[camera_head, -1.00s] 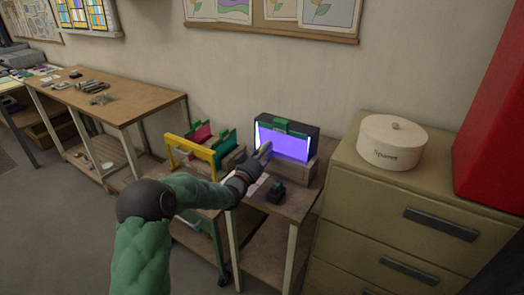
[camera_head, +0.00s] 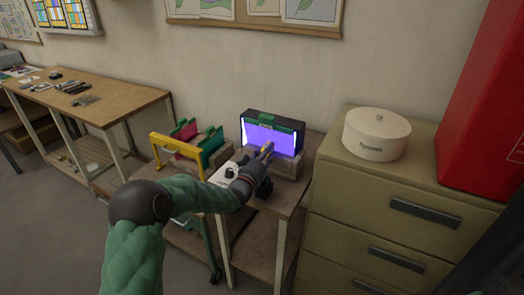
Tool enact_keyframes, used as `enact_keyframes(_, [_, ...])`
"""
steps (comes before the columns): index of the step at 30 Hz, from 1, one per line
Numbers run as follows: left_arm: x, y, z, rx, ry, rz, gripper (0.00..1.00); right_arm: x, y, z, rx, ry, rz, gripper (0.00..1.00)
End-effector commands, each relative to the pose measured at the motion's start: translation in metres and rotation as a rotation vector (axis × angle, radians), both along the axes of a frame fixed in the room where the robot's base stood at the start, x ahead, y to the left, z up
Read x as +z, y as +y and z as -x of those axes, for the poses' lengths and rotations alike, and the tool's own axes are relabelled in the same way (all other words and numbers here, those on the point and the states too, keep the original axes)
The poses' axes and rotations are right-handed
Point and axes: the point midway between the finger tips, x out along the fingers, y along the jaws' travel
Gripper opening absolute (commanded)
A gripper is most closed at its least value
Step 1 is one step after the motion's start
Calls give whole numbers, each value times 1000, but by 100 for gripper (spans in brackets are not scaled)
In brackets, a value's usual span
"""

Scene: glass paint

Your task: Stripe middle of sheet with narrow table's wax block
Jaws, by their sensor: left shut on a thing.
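A glowing violet sheet (camera_head: 268,136) stands upright in a dark frame with a green clip on top, on the narrow table (camera_head: 285,205) against the wall. My left gripper (camera_head: 266,150) is in front of the sheet's lower middle. It is shut on a small, partly yellowish piece, probably the wax block (camera_head: 264,151); its shape is mostly hidden by the fingers. Whether the piece touches the sheet cannot be told from here. My right gripper is not in view.
A yellow-handled rack (camera_head: 182,139) with red and green panes stands left of the lit frame. A beige drawer cabinet (camera_head: 400,190) with a round lidded box (camera_head: 376,135) is at the right. A wooden workbench (camera_head: 90,98) stands at the left.

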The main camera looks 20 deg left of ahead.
Motion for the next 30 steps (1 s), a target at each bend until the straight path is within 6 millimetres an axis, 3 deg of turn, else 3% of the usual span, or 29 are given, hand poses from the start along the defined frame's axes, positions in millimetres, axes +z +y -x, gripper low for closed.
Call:
enact_keyframes(19, [0,-38,0,-2,0,0,1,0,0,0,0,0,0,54])
enact_keyframes(30, [1,-32,-3,1,-1,-1,1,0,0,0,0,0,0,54])
